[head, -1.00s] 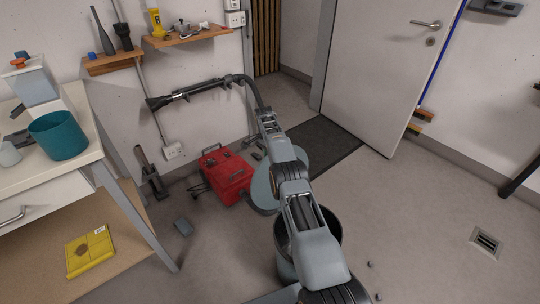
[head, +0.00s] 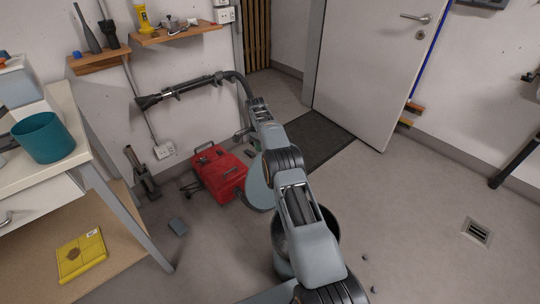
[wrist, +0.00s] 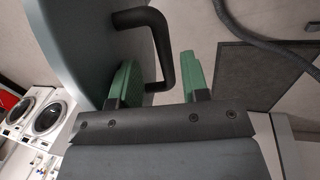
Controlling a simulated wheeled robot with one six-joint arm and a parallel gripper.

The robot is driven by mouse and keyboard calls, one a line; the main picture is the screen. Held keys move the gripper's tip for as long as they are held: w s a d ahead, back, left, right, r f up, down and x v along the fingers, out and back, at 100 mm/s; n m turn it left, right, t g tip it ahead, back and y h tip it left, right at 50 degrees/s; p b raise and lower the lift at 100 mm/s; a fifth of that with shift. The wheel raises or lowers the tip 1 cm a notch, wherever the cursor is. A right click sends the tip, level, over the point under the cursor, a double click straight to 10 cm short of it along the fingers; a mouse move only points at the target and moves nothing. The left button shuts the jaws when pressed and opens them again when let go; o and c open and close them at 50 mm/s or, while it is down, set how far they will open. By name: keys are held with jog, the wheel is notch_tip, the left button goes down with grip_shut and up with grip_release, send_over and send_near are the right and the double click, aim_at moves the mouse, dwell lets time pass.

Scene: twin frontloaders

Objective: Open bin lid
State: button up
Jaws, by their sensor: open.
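The bin (head: 333,230) stands on the floor, largely hidden behind my arm, with its dark opening partly showing. Its grey-blue lid (head: 259,187) is raised and tilted up beside my arm, seen nearly edge-on. In the wrist view the lid (wrist: 85,45) fills the upper left, with a black bent handle (wrist: 163,50) standing out from it. My gripper (wrist: 160,65) is open. Its green fingers are on either side of the handle, the left one close to the lid. Contact with the handle cannot be told.
A red toolbox (head: 219,175) sits on the floor left of the lid. A workbench (head: 95,165) with a teal pot (head: 43,138) stands at the left. A hose (head: 190,88) hangs on the wall. A dark mat (head: 318,140) lies before the door (head: 375,70). The floor at right is mostly clear.

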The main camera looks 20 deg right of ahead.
jog(key=s+r, duration=0.2)
jog(key=r, duration=0.1)
jog(key=s+r, duration=0.2)
jog(key=shift+a, duration=0.25)
jog(key=s+a+r, duration=0.1)
jog(key=s+r, duration=0.3)
jog(key=s, duration=0.5)
jog(key=shift+s, duration=0.15)
jog(key=shift+a, duration=0.15)
